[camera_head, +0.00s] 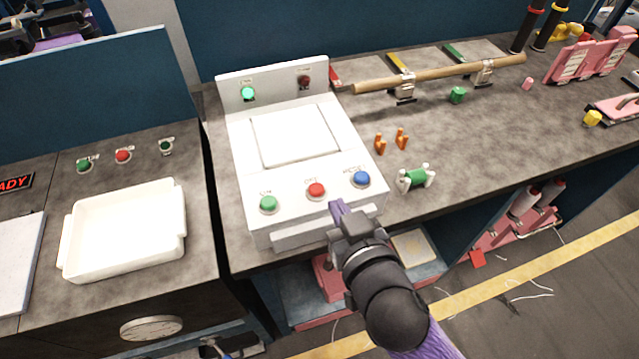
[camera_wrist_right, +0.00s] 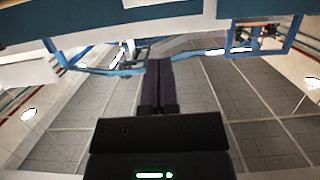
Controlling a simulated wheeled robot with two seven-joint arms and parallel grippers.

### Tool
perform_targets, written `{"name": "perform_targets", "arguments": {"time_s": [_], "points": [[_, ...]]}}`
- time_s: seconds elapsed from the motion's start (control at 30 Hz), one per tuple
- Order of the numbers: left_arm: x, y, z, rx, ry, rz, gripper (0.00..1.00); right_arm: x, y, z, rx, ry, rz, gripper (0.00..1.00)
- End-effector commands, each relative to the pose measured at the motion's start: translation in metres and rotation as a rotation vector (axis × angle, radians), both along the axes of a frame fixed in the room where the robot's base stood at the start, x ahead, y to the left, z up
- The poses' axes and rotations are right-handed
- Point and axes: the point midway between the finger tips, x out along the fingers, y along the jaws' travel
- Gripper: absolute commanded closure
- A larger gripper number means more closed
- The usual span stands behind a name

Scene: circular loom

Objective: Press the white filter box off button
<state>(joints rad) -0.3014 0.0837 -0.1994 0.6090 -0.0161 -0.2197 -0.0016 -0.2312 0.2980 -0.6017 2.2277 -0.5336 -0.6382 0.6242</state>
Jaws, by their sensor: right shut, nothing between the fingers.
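The white filter box (camera_head: 240,165) stands on the dark worktop in the head view. Its sloped front panel carries a green button (camera_head: 268,204), a red button (camera_head: 316,190) and a blue button (camera_head: 361,178); the labels above them are too small to read surely. A green lamp (camera_head: 248,93) on its back panel is lit, and a dark red lamp (camera_head: 304,81) is unlit. My right gripper (camera_head: 337,206) is shut and empty, with its purple fingertips at the panel's front edge, just below and right of the red button. Its shut fingers also show in the right wrist view (camera_wrist_right: 159,85).
A white tray (camera_head: 75,249) sits left, below other green and red buttons. Orange pegs (camera_head: 380,145) and a green-and-white clip (camera_head: 415,178) stand right of the box. A wooden rod (camera_head: 440,74) lies on holders behind. A shelf with pink items is below.

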Motion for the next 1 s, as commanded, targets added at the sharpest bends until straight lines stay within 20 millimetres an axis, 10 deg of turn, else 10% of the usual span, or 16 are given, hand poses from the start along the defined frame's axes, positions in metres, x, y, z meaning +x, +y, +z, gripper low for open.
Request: {"name": "perform_targets", "arguments": {"time_s": [0.43,1.0], "points": [[0.004,0.009,-0.013,0.014,-0.008,-0.001,0.41,0.088,0.028,-0.023,-0.002,-0.002,0.0,1.0],[0.0,0.004,-0.028,0.006,0.001,0.001,0.41,0.083,0.027,-0.062,-0.001,0.001,0.001,1.0]]}}
